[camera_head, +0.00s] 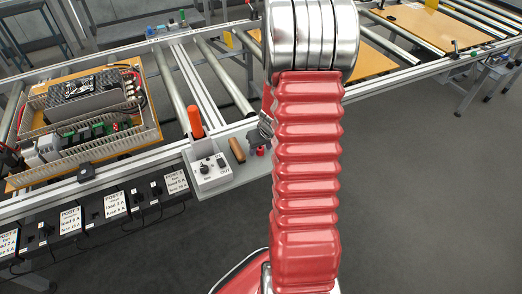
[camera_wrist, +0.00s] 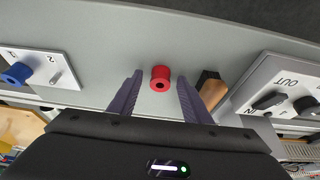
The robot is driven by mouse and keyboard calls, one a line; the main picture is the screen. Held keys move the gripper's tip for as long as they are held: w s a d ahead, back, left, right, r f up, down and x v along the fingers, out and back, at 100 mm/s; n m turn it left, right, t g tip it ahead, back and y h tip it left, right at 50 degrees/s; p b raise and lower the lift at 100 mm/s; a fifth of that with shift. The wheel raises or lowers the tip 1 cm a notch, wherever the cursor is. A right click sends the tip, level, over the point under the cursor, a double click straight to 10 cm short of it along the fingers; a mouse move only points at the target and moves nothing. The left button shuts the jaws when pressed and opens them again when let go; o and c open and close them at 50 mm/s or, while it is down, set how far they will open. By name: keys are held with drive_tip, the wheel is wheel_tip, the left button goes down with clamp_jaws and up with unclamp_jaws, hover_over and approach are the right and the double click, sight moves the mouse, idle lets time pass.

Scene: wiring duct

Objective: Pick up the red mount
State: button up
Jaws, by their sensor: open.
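The red mount (camera_wrist: 160,84) is a short red cylinder with a dark hole, on the grey shelf in the wrist view. My gripper (camera_wrist: 158,94) is open, and its two purple-grey fingers point at the shelf on either side of the mount. Clear space shows between the mount and each finger; I cannot tell how far above it the fingertips are. In the head view a small red piece (camera_head: 260,152) shows beside my gripper, partly hidden by my arm.
A brown-handled item (camera_wrist: 211,86) lies close to the right finger. A white switch box (camera_wrist: 284,88) stands farther right, and a white plate with a blue knob (camera_wrist: 17,74) is at left. An orange handle (camera_head: 195,121) stands behind the box in the head view.

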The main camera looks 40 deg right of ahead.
sight(261, 149)
drive_tip(key=c, duration=1.1)
drive_tip(key=shift+r, duration=0.1)
wheel_tip(261, 149, up, 10)
idle(0.5)
idle(0.4)
